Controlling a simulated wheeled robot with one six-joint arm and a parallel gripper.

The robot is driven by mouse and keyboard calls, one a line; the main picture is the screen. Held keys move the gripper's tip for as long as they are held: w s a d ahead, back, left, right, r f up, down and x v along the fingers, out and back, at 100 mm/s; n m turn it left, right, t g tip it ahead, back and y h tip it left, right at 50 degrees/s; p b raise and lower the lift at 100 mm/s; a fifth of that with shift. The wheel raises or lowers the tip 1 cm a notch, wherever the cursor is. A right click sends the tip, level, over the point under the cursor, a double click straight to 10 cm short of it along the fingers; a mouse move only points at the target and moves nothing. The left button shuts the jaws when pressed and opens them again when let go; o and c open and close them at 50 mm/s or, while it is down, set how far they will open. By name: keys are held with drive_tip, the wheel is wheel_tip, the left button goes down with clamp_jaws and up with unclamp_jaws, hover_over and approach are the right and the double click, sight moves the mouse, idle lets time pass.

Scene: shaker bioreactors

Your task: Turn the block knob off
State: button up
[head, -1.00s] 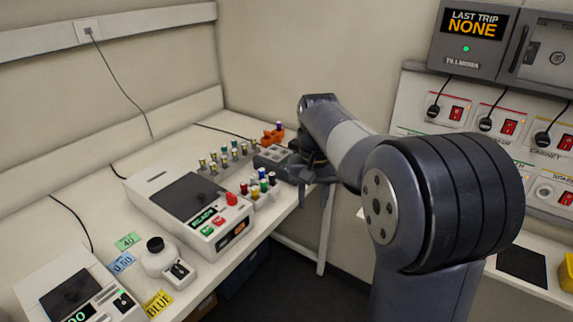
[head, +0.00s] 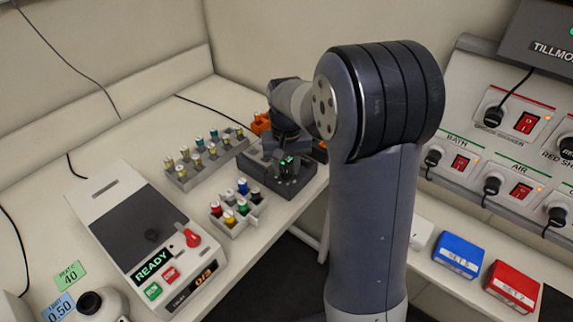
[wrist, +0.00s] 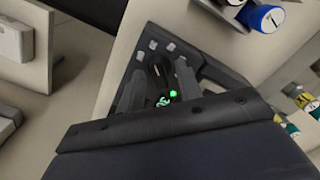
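The dark grey block (head: 292,187) stands at the right end of the bench, with a small green lit display on it. My gripper (head: 284,150) points down over the block in the head view. In the wrist view, the block's top (wrist: 203,66) shows below my gripper (wrist: 160,82), with a green light and green digits beside the fingers. The two fingers are apart, and a dark round shape (wrist: 159,68), which looks like the knob, lies between them. I cannot tell whether they touch it. Its pointer setting is not readable.
A rack of several coloured-cap vials (head: 238,212) stands close in front of the block, and a longer vial rack (head: 205,158) is to its left. An orange object (head: 261,123) sits behind. A white instrument reading READY (head: 150,240) is at left. Switch panels (head: 500,150) line the right wall.

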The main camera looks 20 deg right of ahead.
drive_tip(key=shift+c, duration=0.5)
clamp_jaws()
drive_tip(key=shift+n, duration=0.3)
drive_tip(key=n, duration=0.3)
drive_tip(key=shift+n+p, duration=0.3)
drive_tip(key=shift+n, duration=2.3)
drive_tip(key=shift+o, duration=0.5)
unclamp_jaws()
drive_tip(key=shift+r, duration=0.1)
